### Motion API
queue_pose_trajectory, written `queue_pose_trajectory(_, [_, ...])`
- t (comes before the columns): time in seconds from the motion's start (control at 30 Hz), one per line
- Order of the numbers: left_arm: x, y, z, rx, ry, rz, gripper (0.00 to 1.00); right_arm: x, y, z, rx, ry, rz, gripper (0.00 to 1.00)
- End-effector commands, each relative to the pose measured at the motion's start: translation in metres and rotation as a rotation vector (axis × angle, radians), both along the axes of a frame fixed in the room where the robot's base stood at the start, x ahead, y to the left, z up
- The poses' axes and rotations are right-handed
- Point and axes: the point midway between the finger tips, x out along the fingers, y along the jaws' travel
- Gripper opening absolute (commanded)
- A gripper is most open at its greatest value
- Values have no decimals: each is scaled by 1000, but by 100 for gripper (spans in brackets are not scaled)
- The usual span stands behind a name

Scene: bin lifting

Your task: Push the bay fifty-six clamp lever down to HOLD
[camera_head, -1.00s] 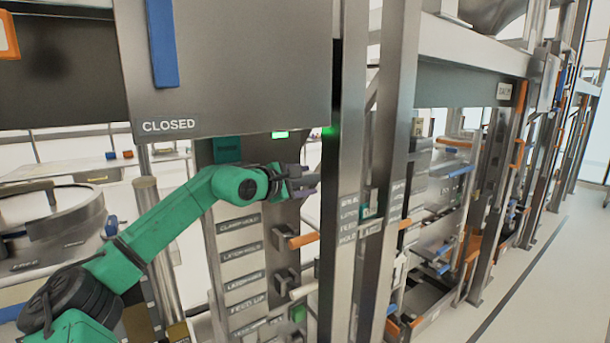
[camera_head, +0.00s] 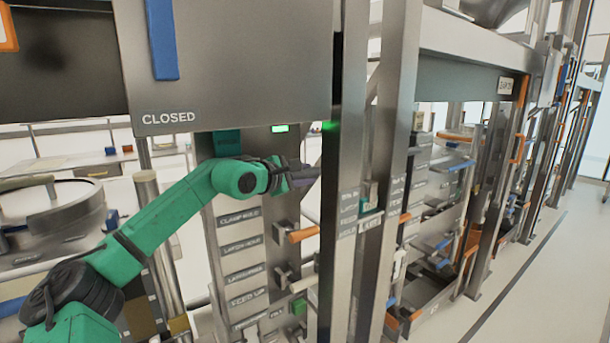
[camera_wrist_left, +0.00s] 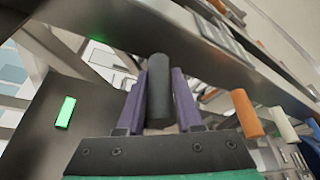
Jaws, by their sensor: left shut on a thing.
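My left gripper (camera_head: 303,175) reaches in from the left at the upper part of a labelled grey lever panel (camera_head: 236,251). In the left wrist view its two purple fingers (camera_wrist_left: 160,98) are shut on a dark round lever handle (camera_wrist_left: 158,85), which lies between them. The handle is by the upper panel labels, above the plate that seems to read CLAMP HOLD (camera_head: 239,217). In the head view my fingers mostly hide this handle, and its pivot is not clear. My right gripper is in neither view.
An orange lever (camera_head: 303,233) sticks out just below my gripper, and it also shows in the left wrist view (camera_wrist_left: 248,112). A steel post (camera_head: 345,200) stands close to the right. A large plate marked CLOSED (camera_head: 225,70) hangs above, with a lit green lamp (camera_head: 280,128) under it.

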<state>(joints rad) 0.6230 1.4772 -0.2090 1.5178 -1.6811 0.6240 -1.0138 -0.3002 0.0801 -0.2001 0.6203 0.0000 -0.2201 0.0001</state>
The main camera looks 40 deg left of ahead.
Motion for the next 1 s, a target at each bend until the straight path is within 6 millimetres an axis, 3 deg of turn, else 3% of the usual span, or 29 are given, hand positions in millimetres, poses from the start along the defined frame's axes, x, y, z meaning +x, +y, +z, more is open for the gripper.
queue_pose_trajectory(0.73, [0,0,1,4,-3,1,0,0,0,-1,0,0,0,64])
queue_pose_trajectory(1.0, [0,0,-9,56,-17,0,0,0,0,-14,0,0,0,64])
